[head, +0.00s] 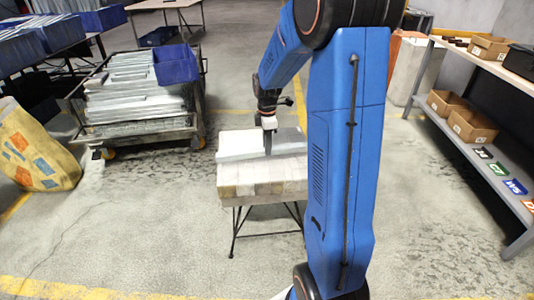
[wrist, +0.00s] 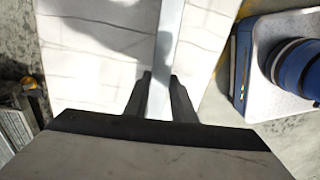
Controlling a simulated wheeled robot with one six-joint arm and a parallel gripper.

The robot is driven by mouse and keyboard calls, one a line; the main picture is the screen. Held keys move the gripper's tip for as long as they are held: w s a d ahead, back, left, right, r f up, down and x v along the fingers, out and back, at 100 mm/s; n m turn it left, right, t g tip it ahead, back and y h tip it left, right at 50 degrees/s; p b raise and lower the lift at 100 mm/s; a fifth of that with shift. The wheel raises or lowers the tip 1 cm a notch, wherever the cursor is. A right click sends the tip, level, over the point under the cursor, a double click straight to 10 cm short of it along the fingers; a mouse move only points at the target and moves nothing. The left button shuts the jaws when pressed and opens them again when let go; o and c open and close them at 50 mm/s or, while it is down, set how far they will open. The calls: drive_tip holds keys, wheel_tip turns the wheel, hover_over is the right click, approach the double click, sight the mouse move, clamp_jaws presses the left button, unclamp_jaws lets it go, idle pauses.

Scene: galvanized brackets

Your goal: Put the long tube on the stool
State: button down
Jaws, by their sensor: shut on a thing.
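The stool (head: 262,177) stands in the middle of the head view, with a pale, block-patterned top on thin dark legs. Its whitish top (wrist: 95,70) fills much of the wrist view. My gripper (head: 268,150) points down over the stool top. In the wrist view my gripper (wrist: 160,95) is shut on the long tube (wrist: 170,35), a straight pale-grey bar. The tube runs between the fingers to the top edge of that view.
A cart (head: 140,95) stacked with grey metal lengths and a blue bin (head: 176,64) stands behind left. A yellow patterned sack (head: 35,150) is at the far left. Shelving (head: 460,135) with cardboard boxes runs along the right. The floor around the stool is clear.

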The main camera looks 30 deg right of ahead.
drive_tip(key=shift+f, duration=1.85)
drive_tip(key=shift+f, duration=0.15)
drive_tip(key=c, duration=1.5)
unclamp_jaws()
wheel_tip(320, 180, up, 12)
drive_tip(key=shift+f, duration=0.1)
drive_tip(key=s+a+r+m+t, duration=0.1)
drive_tip(key=s+a+r+m, duration=0.3)
drive_tip(key=s, duration=0.4)
drive_tip(key=s+a+r+m+t, duration=0.1)
drive_tip(key=s+a+r+m, duration=0.25)
drive_tip(key=s+a, duration=0.3)
drive_tip(key=shift+s+a+f+m+t, duration=0.1)
drive_tip(key=shift+s+a+m+t, duration=0.65)
drive_tip(key=shift+s, duration=1.9)
drive_tip(key=shift+s+a+f+m+t, duration=0.2)
drive_tip(key=shift+s+a+m, duration=1)
drive_tip(key=shift+s, duration=1.45)
drive_tip(key=shift+s+a+f+m+t, duration=0.1)
drive_tip(key=shift+s+a+m+t, duration=0.65)
drive_tip(key=shift+s, duration=1.9)
